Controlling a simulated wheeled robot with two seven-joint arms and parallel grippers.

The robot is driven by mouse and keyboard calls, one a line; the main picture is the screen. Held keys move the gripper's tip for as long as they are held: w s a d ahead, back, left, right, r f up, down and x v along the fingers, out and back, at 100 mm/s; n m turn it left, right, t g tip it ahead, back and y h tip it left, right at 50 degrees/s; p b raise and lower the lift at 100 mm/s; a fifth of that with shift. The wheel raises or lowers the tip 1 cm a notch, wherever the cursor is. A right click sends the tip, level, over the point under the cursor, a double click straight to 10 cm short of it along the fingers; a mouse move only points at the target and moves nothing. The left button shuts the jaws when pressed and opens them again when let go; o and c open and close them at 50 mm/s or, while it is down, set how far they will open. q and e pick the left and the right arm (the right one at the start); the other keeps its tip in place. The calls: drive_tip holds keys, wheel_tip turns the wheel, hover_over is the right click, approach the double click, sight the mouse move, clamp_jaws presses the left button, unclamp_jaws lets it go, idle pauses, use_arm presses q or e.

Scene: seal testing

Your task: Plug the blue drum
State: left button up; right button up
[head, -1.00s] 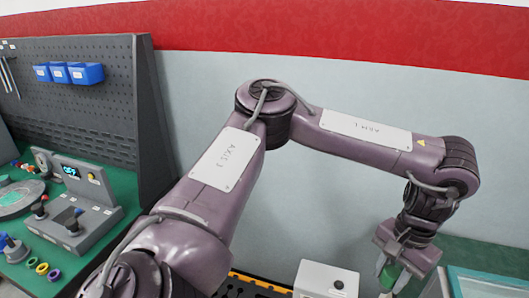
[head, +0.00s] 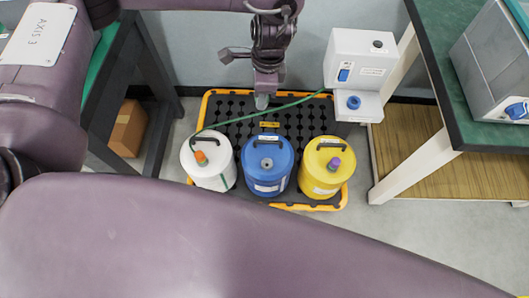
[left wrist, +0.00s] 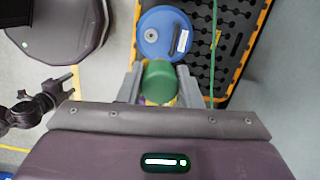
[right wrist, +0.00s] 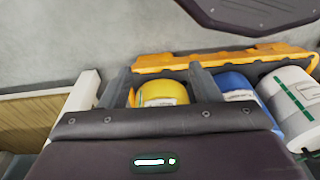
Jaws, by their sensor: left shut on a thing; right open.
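The blue drum (head: 268,178) stands between two other drums on a pallet. Its top has a dark handle and a grey round fitting (head: 266,163) with no plug in it. My left gripper (head: 263,100) hangs behind the blue drum, apart from it. In the left wrist view it is shut on a green cylindrical plug (left wrist: 158,82), with the blue drum (left wrist: 166,42) beyond. The plug is hard to make out in the head view. My right gripper (right wrist: 160,88) is open and empty, with the yellow drum (right wrist: 163,94) visible beyond its fingers.
A white drum (head: 209,177) with an orange plug and a yellow drum (head: 323,187) with a purple plug flank the blue one. A green hose (head: 285,104) runs from a white device (head: 358,62) towards the white drum. A green-topped bench (head: 470,110) stands right.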

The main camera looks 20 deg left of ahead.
use_arm(q)
drive_tip(key=shift+s+d+f+m+t+b, duration=0.35)
drive_tip(key=shift+f+m+b, duration=2.35)
drive_tip(key=shift+f, duration=2.4)
drive_tip(key=shift+s+d+f+m+t+b, duration=0.35)
drive_tip(key=shift+f+m+b, duration=1.2)
drive_tip(key=shift+f+b, duration=2.85)
drive_tip(key=shift+s+d+f+m+t+b, duration=0.15)
drive_tip(key=shift+d+f+m+b, duration=0.35)
drive_tip(key=shift+f+m+b, duration=3.55)
drive_tip(key=shift+f+n+p, duration=1.35)
drive_tip(key=shift+f+n, duration=0.5)
drive_tip(key=shift+n, duration=0.05)
use_arm(e)
drive_tip(key=w+a+r+n+t+y, duration=0.1)
drive_tip(key=w+a+r+t+y, duration=0.2)
drive_tip(key=w+a+r+t, duration=0.3)
drive_tip(key=shift+w+a+r+n+t+y, duration=0.3)
drive_tip(key=shift+w+a+r+n+y, duration=0.1)
drive_tip(key=shift+w+a+r, duration=1.65)
drive_tip(key=shift+w+d+r, duration=0.15)
drive_tip(key=shift+w+d, duration=0.1)
drive_tip(key=shift+w, duration=0.2)
use_arm(q)
drive_tip(key=shift+p, duration=0.5)
use_arm(e)
drive_tip(key=shift+r, duration=0.5)
